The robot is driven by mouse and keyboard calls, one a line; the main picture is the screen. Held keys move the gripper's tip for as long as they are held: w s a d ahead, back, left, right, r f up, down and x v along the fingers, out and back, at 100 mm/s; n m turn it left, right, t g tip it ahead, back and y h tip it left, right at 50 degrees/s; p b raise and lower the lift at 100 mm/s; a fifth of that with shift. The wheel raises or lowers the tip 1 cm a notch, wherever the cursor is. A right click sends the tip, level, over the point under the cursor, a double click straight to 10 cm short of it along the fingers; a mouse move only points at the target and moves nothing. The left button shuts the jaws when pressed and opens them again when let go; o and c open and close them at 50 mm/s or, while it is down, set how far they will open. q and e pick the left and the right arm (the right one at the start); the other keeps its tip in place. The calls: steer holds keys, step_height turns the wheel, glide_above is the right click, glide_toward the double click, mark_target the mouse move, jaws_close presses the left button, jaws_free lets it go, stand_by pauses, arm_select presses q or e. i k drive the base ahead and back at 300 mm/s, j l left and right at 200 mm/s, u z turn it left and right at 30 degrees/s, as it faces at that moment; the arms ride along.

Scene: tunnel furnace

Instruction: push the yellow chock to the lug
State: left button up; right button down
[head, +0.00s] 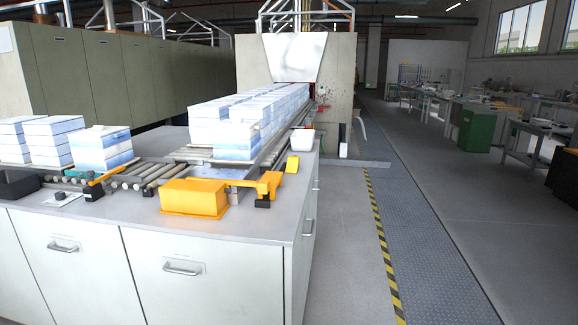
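Several yellow pieces are at the front right of the counter, and I cannot tell for certain which is the chock. A small yellow block (292,164) stands near the counter's right edge, beside the roller line. A yellow bracket (269,185) with a dark foot sits just in front of it, at the corner of the line. A large yellow box-shaped cover (193,198) lies left of the bracket. I cannot clearly make out the lug. Neither of my grippers is in this view.
White-and-blue stacks (235,125) run along the conveyor into the furnace mouth (290,72). Another stack (102,150) stands on the rollers (140,175) at left. The floor (345,230) right of the counter is clear.

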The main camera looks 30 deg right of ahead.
mark_target(293, 164)
steer(key=i+l+z, duration=0.1)
steer(key=l, duration=0.15)
steer(key=l+z, duration=0.1)
steer(key=i+l+z, duration=0.25)
steer(key=l+z, duration=0.15)
steer(key=i+l+z, duration=0.25)
steer(key=l+z, duration=0.15)
steer(key=i+l+z, duration=0.55)
steer(key=i+z, duration=0.15)
steer(key=z, duration=0.15)
steer(key=i+l+u, duration=0.2)
steer(key=i, duration=0.4)
steer(key=i+l+u, duration=0.2)
steer(key=i, duration=0.35)
steer(key=i+u, duration=0.7)
steer(key=i+l+u, duration=0.15)
steer(key=u, duration=0.15)
steer(key=i+l+u, duration=0.1)
steer(key=u, duration=0.25)
steer(key=i+l+u, duration=0.15)
steer(key=u, duration=0.25)
steer(key=i+l+u, duration=0.35)
steer(key=k+j, duration=0.1)
